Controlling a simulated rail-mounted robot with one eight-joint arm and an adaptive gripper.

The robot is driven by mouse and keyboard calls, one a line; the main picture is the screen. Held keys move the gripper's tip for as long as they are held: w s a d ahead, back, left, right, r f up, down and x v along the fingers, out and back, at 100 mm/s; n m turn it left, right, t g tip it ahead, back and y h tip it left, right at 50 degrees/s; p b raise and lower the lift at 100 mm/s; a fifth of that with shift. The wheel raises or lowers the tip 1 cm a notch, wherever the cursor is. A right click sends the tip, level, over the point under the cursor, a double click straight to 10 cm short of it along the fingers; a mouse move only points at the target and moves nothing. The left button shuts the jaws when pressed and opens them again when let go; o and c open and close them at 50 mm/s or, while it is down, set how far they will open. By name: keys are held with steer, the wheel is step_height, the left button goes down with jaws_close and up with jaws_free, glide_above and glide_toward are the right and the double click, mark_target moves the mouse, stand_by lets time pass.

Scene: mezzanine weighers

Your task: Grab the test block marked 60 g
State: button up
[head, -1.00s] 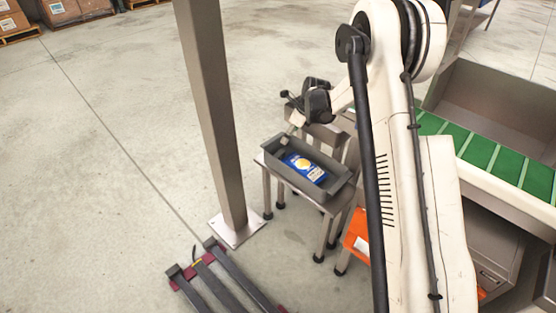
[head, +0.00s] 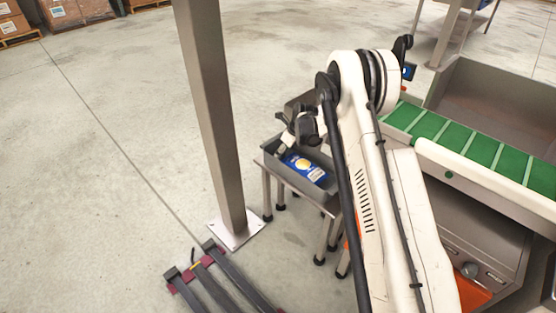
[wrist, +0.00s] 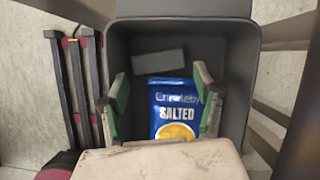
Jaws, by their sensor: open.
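A plain grey block (wrist: 158,62) lies in a dark grey tray (wrist: 232,150), near its far wall in the wrist view. No marking can be read on it. A blue bag labelled SALTED (wrist: 172,112) lies in the same tray, just nearer than the block. My gripper (wrist: 162,80) is open, its two green-sided fingers spread on either side of the bag, with nothing held between them. In the head view my gripper (head: 282,152) is over the left end of the tray (head: 312,194), and the block cannot be made out there.
The tray sits on a small metal stand. A steel post (head: 212,120) rises left of it. A green conveyor (head: 455,137) runs at the right. A low dark frame (head: 215,285) is on the floor in front. Open floor lies to the left.

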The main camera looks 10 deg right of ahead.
steer(key=b+x, duration=0.1)
steer(key=x, duration=0.4)
steer(key=shift+a+b, duration=0.15)
steer(key=shift+b, duration=0.25)
steer(key=shift+c, duration=0.5)
steer(key=c, duration=0.8)
